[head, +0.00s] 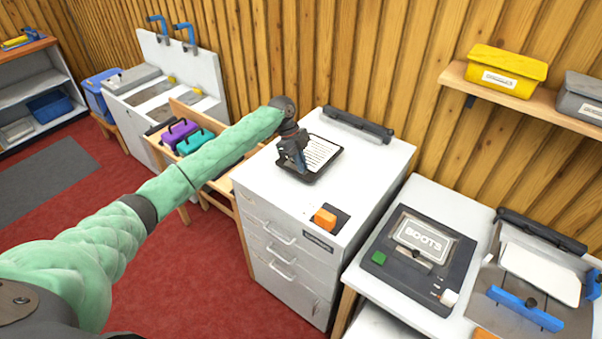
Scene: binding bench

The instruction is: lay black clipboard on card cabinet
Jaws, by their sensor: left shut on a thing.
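The black clipboard (315,164) with a printed white sheet is over the left part of the white top of the card cabinet (367,172). It looks nearly flat; I cannot tell whether it touches the top or hangs just above it. My left gripper (296,165) is shut on the clipboard at its left edge, and hides part of that edge. My left arm reaches in from the lower left. The right gripper is not in view.
An orange block (325,219) on a dark pad sits at the cabinet top's front. A black bar (358,125) lies along its back edge. The top's right part is clear. A BOOTS machine (419,256) stands on the right table. A wooden shelf (530,102) hangs above.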

